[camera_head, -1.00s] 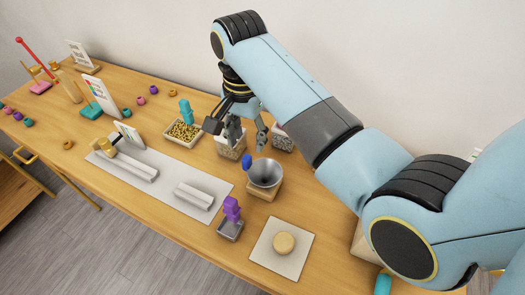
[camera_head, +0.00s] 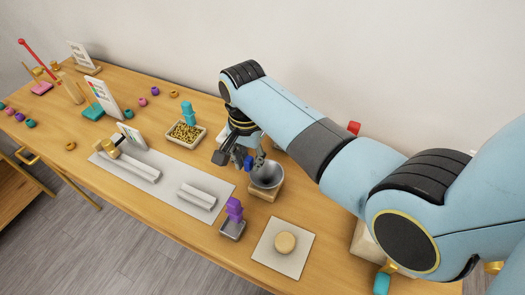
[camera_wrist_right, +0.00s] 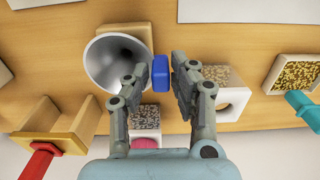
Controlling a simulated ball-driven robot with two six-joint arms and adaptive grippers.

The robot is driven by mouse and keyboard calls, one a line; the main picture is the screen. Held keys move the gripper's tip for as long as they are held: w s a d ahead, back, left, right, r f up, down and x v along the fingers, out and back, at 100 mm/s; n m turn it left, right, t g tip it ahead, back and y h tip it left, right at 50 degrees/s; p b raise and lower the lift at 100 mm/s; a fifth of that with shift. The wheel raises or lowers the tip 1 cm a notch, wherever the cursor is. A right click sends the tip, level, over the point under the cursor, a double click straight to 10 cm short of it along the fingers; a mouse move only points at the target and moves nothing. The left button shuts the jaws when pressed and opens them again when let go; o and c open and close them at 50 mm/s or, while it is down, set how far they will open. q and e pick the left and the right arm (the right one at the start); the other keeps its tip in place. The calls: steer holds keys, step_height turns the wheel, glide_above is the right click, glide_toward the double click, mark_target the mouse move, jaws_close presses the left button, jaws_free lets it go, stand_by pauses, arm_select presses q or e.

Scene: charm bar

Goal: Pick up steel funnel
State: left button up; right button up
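The steel funnel (camera_head: 268,174) sits mouth up in a wooden stand (camera_head: 263,194) near the middle of the table. It has a blue grip tab (camera_head: 248,164) on its left side. In the right wrist view the funnel's cone (camera_wrist_right: 118,62) is left of centre, and its blue tab (camera_wrist_right: 161,74) lies between my fingertips. My right gripper (camera_head: 250,158) is open at the funnel's edge, with fingers (camera_wrist_right: 157,78) on both sides of the tab. The left finger overlaps the funnel's rim in that view; contact cannot be told. My left gripper is not in view.
A tray of gold beads (camera_head: 186,134) with a teal handle stands to the left. A purple-handled tray (camera_head: 232,229) and a pale mat with a round disc (camera_head: 284,243) lie in front. A long grey mat (camera_head: 165,196) holds white bars. A red-handled wooden block (camera_wrist_right: 60,140) is close by.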

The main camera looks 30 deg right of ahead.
jaws_close()
steer(key=shift+r, duration=0.15)
